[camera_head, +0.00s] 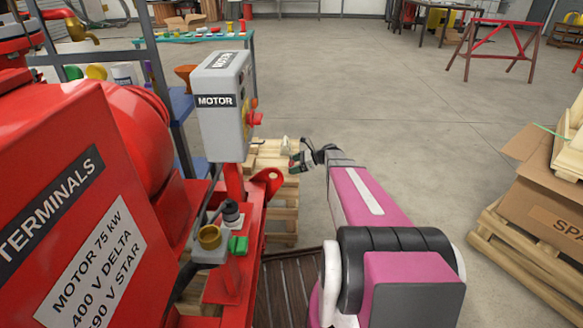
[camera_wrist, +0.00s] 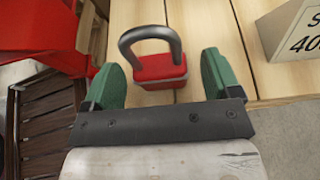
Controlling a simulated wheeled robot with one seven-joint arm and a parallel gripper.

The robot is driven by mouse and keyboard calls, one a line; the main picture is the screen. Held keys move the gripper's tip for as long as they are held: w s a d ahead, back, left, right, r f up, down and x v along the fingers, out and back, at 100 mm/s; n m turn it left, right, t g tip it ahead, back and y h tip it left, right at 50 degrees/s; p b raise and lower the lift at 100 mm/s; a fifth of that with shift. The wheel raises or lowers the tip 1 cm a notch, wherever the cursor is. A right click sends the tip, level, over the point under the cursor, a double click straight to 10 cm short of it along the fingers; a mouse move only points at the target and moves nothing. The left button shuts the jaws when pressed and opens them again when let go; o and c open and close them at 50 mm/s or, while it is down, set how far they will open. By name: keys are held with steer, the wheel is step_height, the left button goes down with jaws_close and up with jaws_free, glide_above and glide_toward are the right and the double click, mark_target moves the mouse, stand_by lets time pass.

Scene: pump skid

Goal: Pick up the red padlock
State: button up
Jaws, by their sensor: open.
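The red padlock (camera_wrist: 160,72) shows in the wrist view with its grey shackle (camera_wrist: 150,35) toward the top of the picture. It rests on pale wooden boards. My gripper (camera_wrist: 160,62) is open, with one green finger on each side of the padlock and a gap on both sides. I cannot tell whether the fingertips are level with the padlock or still above it. In the head view my gripper (camera_head: 301,160) is small, over the wooden pallet (camera_head: 283,220), and the padlock cannot be clearly made out there.
A box with a label (camera_wrist: 292,42) stands right of the padlock. The red pump frame (camera_head: 246,240) and grey motor control box (camera_head: 223,105) are left of my arm. A cardboard box (camera_head: 545,190) on a pallet is at right. The floor between is open.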

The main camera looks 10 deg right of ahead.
steer(key=shift+x, duration=1.6)
steer(key=c, duration=1.1)
steer(key=shift+r, duration=0.1)
steer(key=shift+r, duration=0.1)
steer(key=shift+r, duration=0.6)
step_height(320, 180, up, 3)
steer(key=shift+s+f, duration=0.1)
steer(key=shift+f, duration=0.05)
steer(key=s+a+r, duration=0.4)
steer(key=s+a, duration=0.1)
steer(key=s+a+r, duration=0.3)
steer(key=shift+a, duration=0.2)
